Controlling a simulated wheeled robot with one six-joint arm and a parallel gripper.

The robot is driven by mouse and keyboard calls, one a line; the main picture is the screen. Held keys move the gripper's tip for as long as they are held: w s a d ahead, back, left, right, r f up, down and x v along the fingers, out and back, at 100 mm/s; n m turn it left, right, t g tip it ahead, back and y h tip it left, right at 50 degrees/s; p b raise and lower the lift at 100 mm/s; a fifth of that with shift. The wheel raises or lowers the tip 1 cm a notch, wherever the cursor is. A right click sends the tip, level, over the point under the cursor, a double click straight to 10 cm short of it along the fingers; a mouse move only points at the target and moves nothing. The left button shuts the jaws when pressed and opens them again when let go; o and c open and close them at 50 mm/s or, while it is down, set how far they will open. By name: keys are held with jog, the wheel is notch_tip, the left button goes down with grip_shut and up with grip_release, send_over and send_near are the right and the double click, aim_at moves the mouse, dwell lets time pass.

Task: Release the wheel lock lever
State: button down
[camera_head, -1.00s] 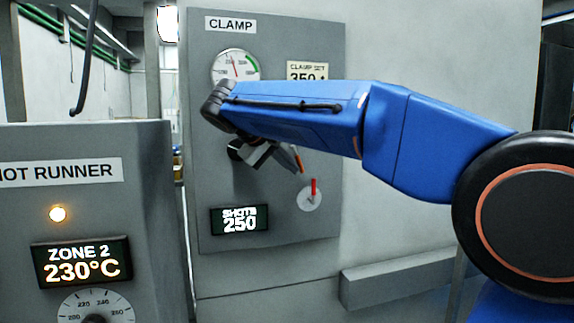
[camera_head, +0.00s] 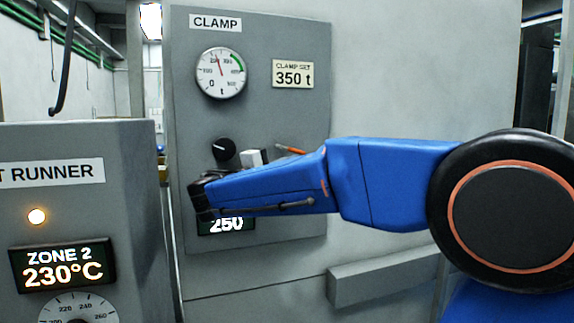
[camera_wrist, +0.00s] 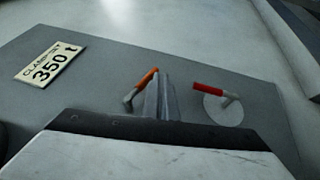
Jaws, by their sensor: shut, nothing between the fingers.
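Two levers sit on the grey clamp panel (camera_head: 180,120). One has an orange handle (camera_head: 290,150); it also shows in the wrist view (camera_wrist: 145,84), close along the left of my fingers. The other has a red handle (camera_wrist: 208,88) on a white round plate (camera_wrist: 223,110), to the right of my fingers; my arm hides it in the head view. No label tells which one is the wheel lock lever. My gripper (camera_wrist: 160,98) is shut and empty, in front of the panel between the two levers. I cannot tell whether it touches the orange lever.
A black knob (camera_head: 223,149) and a pressure gauge (camera_head: 221,72) are on the panel. A plate reading 350 t (camera_head: 292,74) is at upper right. My arm partly covers the shots display (camera_head: 227,225). The hot runner cabinet (camera_head: 110,145) stands at left, and a ledge (camera_head: 380,277) juts out below right.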

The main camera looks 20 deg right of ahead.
jog(key=shift+d+r, duration=0.35)
jog(key=shift+d, duration=0.05)
jog(key=shift+d+r, duration=0.1)
dwell(0.3)
dwell(0.4)
